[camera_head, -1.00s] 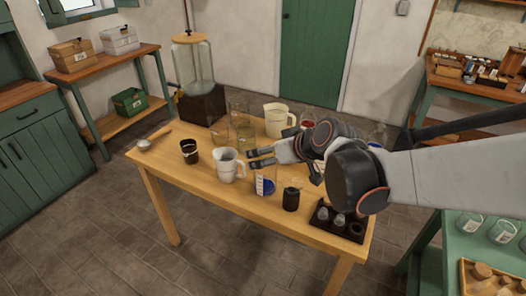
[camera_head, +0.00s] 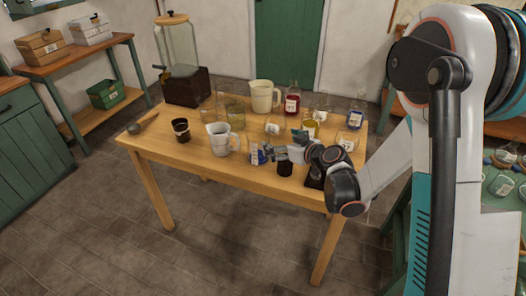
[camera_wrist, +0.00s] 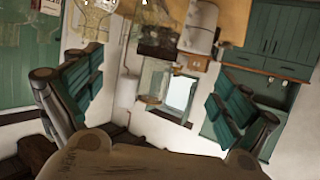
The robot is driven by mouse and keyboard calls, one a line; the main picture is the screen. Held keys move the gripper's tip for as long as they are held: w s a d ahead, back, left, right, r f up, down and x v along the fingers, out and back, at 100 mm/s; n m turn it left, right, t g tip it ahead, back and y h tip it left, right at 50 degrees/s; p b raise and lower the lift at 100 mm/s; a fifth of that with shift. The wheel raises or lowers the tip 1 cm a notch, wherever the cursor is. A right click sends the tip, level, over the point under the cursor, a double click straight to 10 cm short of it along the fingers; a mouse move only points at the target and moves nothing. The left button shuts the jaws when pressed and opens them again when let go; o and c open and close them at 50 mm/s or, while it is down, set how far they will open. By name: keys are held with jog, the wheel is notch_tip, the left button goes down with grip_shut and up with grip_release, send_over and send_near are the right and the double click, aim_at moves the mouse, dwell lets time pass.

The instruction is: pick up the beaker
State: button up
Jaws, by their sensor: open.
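Several clear glass beakers stand on the wooden table (camera_head: 170,150); I cannot tell which one the task means. One labelled beaker (camera_head: 273,126) is just behind my gripper, a yellowish one (camera_head: 236,118) is farther left, and another (camera_head: 348,140) is at the right. My gripper (camera_head: 284,147) is low over the table's front right part, pointing left. In the wrist view my gripper (camera_wrist: 153,103) has its teal fingers wide apart with nothing held between them. A rounded clear glass vessel (camera_wrist: 97,18) shows at the top left there.
A white measuring jug (camera_head: 221,140) stands left of my gripper, with a dark cup (camera_head: 181,130) beyond. A dark jar (camera_head: 285,165) is close below it. A cream pitcher (camera_head: 263,96), red bottle (camera_head: 292,99) and glass dispenser (camera_head: 178,45) stand behind. The table's front left is clear.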

jog(key=b, duration=0.2)
send_near(253, 133)
jog(key=b+x, duration=0.1)
jog(key=x, duration=0.3)
jog(key=shift+w+a+f+b, duration=0.1)
jog(key=shift+a+f+b, duration=0.05)
jog(key=shift+f+b, duration=0.15)
jog(key=shift+r, duration=0.1)
jog(key=c, duration=1.7)
jog(key=shift+o, duration=0.2)
jog(key=shift+r, duration=0.25)
